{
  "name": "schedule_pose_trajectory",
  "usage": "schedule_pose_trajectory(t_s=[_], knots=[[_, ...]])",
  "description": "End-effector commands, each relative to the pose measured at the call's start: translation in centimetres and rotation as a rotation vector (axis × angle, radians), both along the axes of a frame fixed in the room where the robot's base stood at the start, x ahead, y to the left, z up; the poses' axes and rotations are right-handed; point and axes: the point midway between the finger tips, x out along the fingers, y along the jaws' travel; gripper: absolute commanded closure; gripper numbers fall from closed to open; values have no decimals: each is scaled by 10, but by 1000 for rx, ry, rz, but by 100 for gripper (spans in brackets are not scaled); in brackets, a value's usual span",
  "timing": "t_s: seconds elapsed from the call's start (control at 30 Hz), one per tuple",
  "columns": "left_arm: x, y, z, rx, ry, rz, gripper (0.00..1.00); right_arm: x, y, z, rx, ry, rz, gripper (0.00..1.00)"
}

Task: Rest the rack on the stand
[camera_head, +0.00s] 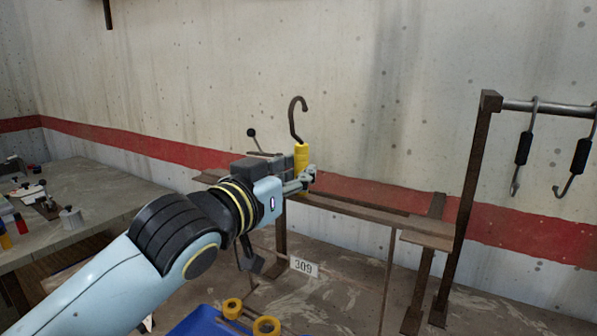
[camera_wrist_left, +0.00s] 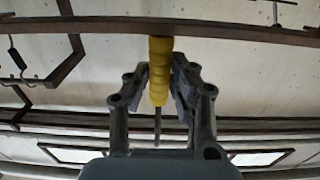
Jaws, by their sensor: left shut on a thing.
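My left gripper (camera_head: 303,180) is shut on the yellow grip (camera_head: 301,158) of a dark metal hook (camera_head: 296,118). The hook stands about upright, its curved end up, in front of the concrete wall. In the left wrist view the yellow grip (camera_wrist_left: 160,72) sits between both fingers, with a thin rod below it. A rusty brown stand (camera_head: 472,190) is at the right with a metal rail (camera_head: 545,108) along its top. I cannot tell which thing is the rack. My right gripper is not in view.
Two black-gripped hooks (camera_head: 523,148) hang from the rail. A low brown ledge (camera_head: 375,213) runs behind my gripper, with a 309 tag (camera_head: 304,267) below. A blue tray (camera_head: 198,322) with yellow rings is at the bottom. A cluttered table (camera_head: 110,205) is at left.

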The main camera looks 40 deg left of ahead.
Motion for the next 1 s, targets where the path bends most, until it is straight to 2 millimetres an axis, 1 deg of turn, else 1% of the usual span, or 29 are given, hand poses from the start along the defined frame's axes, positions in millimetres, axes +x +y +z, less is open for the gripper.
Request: schedule_pose_trajectory(t_s=[0.03, 0.8, 1.0], knots=[[3, 0, 2, 0, -7, -1, 100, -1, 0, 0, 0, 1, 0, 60], [52, 3, 2, 0, -8, -1, 100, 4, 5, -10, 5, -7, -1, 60], [52, 3, 3, 1, -6, -1, 100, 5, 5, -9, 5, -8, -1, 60]])
